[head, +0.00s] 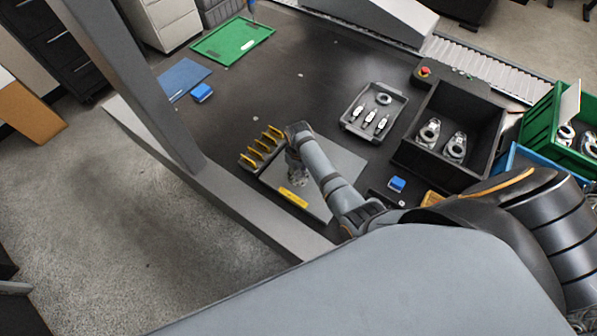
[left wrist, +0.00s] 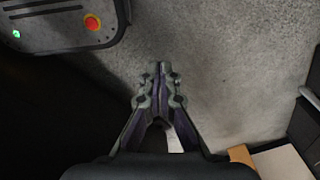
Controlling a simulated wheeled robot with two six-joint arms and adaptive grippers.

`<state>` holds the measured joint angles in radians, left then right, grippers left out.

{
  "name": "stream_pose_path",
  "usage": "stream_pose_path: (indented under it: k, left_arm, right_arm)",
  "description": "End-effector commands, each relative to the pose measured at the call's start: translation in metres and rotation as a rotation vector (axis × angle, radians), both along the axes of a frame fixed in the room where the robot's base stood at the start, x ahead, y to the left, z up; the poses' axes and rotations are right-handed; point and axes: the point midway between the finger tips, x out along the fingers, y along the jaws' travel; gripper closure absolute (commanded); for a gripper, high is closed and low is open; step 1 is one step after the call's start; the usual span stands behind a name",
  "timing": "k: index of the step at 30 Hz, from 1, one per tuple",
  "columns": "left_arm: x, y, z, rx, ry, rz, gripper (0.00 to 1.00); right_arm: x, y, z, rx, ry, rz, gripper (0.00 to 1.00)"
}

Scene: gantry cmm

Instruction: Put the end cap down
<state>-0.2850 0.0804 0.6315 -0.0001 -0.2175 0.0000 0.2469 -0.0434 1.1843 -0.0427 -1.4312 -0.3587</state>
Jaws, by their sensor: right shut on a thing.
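My right gripper (head: 298,178) points down over the grey plate (head: 341,166) on the dark table in the head view. It is shut on a small metallic part, the end cap, which my gripper and wrist mostly hide. Whether the cap touches the plate I cannot tell. Similar grey metal parts (head: 429,131) lie in the black bin to the right. My left gripper (left wrist: 160,78) shows in the left wrist view with its fingertips together and nothing seen between them, above the concrete floor.
A rack with yellow pieces (head: 262,146) stands beside the plate's left edge, and a yellow strip (head: 293,197) lies at its front. A grey tray (head: 397,97), the black bin (head: 481,99) and a blue block (head: 397,184) are to the right. The table's middle back is mostly clear.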

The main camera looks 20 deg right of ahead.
Motion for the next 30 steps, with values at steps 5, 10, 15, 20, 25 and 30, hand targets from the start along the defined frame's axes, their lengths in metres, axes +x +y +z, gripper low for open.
stream_pose_path:
  k: [5, 10, 15, 20, 25, 30]
  left_arm:
    - [-0.019, 0.000, -0.003, 0.000, 0.029, 0.001, 1.00]
    - [-0.025, 0.000, -0.003, 0.000, 0.038, 0.002, 1.00]
    - [-0.023, 0.000, -0.003, 0.000, 0.036, 0.002, 1.00]
    - [-0.021, 0.000, 0.000, 0.000, 0.032, 0.001, 1.00]
    - [-0.017, 0.000, 0.001, 0.000, 0.027, 0.001, 1.00]
    - [-0.017, 0.000, 0.000, 0.000, 0.026, 0.001, 1.00]
  right_arm:
    - [0.000, 0.000, -0.003, 0.000, 0.000, 0.000, 0.43]
    - [0.000, 0.000, -0.003, -0.001, 0.000, 0.000, 0.31]
    - [0.000, 0.000, -0.003, -0.001, 0.000, 0.000, 0.31]
    - [0.001, 0.000, 0.008, 0.000, -0.002, 0.000, 0.31]
    - [0.002, 0.000, 0.047, 0.000, -0.006, -0.001, 0.31]
    - [0.001, 0.000, 0.088, 0.000, -0.005, -0.001, 0.31]
